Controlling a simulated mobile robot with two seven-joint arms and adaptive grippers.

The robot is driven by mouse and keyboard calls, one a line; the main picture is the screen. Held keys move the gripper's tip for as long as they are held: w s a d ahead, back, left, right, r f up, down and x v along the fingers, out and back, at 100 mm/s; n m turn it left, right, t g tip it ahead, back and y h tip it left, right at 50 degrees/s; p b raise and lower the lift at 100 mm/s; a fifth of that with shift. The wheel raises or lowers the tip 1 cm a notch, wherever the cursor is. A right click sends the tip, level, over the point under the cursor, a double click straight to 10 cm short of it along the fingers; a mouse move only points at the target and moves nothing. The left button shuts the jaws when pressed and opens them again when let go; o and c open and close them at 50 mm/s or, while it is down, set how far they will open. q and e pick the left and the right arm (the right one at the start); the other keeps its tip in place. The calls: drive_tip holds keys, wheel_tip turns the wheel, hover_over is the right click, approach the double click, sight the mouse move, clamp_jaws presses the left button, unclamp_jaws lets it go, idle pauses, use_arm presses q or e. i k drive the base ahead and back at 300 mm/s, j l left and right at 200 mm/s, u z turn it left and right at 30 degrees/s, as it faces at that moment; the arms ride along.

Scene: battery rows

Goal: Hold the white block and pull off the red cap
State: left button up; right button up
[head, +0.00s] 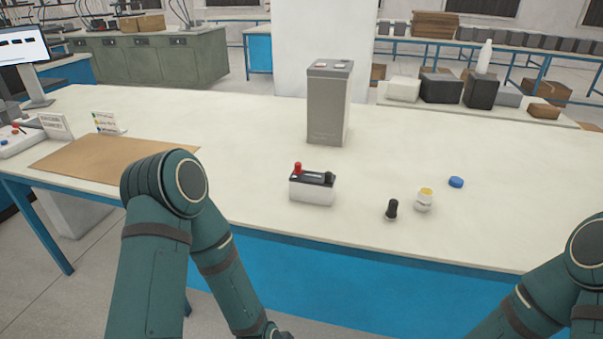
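The white block (311,192) is a small battery-like box with a black top. It stands upright on the white table, a little right of the picture's middle. The red cap (297,168) sits on the left end of its top. A dark stub shows on the right end of the top. Nothing touches the block.
A tall grey battery (327,103) stands behind the block. To the right are a black post-like piece (391,209), a small white jar (424,200) and a blue cap (456,182). A brown mat (112,158) lies at left. The table around the block is clear.

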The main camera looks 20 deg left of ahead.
sight(296, 165)
drive_tip(key=i+j, duration=0.15)
drive_tip(key=j, duration=0.15)
drive_tip(key=i+j+z, duration=0.1)
drive_tip(key=j, duration=0.2)
drive_tip(key=i+j, duration=0.35)
drive_tip(key=j, duration=0.25)
drive_tip(key=z, duration=0.05)
